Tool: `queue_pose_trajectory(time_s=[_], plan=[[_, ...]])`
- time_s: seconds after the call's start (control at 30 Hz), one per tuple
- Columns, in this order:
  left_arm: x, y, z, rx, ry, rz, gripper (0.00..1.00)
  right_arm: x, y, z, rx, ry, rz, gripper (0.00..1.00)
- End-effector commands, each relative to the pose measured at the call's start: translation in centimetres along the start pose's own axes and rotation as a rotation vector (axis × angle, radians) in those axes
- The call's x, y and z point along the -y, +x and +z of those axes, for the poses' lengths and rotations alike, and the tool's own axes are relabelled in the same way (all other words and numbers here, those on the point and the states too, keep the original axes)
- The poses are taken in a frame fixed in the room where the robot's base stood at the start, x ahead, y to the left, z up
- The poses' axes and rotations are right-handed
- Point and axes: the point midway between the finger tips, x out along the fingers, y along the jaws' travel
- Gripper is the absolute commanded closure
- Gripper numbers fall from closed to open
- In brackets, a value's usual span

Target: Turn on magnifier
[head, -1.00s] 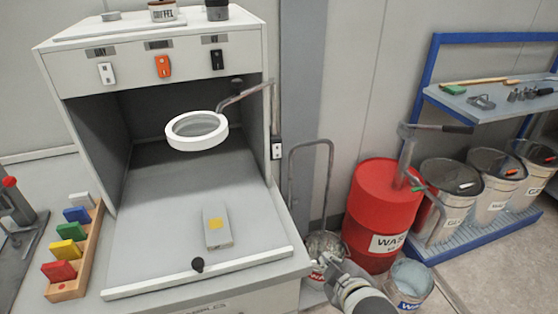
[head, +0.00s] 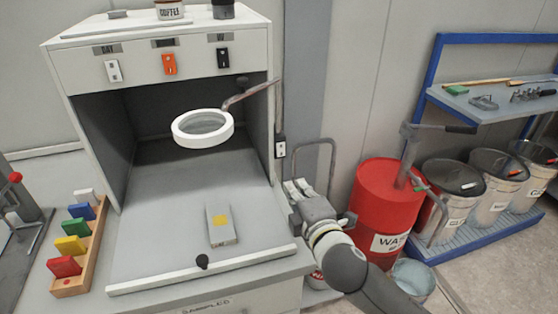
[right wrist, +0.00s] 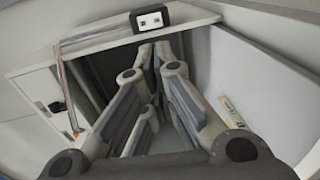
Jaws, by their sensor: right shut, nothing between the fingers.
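The magnifier (head: 181,137) is a white ring with a grey lens, hanging on a jointed arm inside the light booth. A small switch box (head: 280,146) with a white face sits on the booth's right front edge, beside the magnifier's arm. A black box with a white face, which looks like this switch (right wrist: 151,19), shows at the top of the right wrist view. My right gripper (head: 297,187) is shut and empty, below the switch box and right of the booth. Its fingers (right wrist: 153,52) point toward the box in the wrist view, apart from it. My left gripper is out of view.
White, orange and black switches (head: 169,64) line the booth's top panel. A grey sample with a yellow square (head: 221,221) lies on the booth floor. A rack of coloured blocks (head: 92,264) stands left. A red waste drum (head: 378,205) stands right of my gripper.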

Motion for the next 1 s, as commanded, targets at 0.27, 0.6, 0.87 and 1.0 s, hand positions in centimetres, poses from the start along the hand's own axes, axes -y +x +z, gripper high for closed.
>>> queue_pose_trajectory(time_s=[0.27, 0.6, 0.87, 1.0], plan=[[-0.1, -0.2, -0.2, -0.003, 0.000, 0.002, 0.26, -0.1, 0.8, 0.0, 0.002, 0.002, 0.000, 1.00], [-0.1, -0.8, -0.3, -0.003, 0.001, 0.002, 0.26, -0.1, 5.6, 0.0, 0.002, 0.003, -0.001, 1.00], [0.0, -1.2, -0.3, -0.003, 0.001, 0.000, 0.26, -0.1, 9.2, 0.0, 0.001, 0.004, -0.002, 1.00], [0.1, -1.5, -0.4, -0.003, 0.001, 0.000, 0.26, -0.1, 11.1, 0.0, 0.001, 0.003, -0.002, 1.00]])
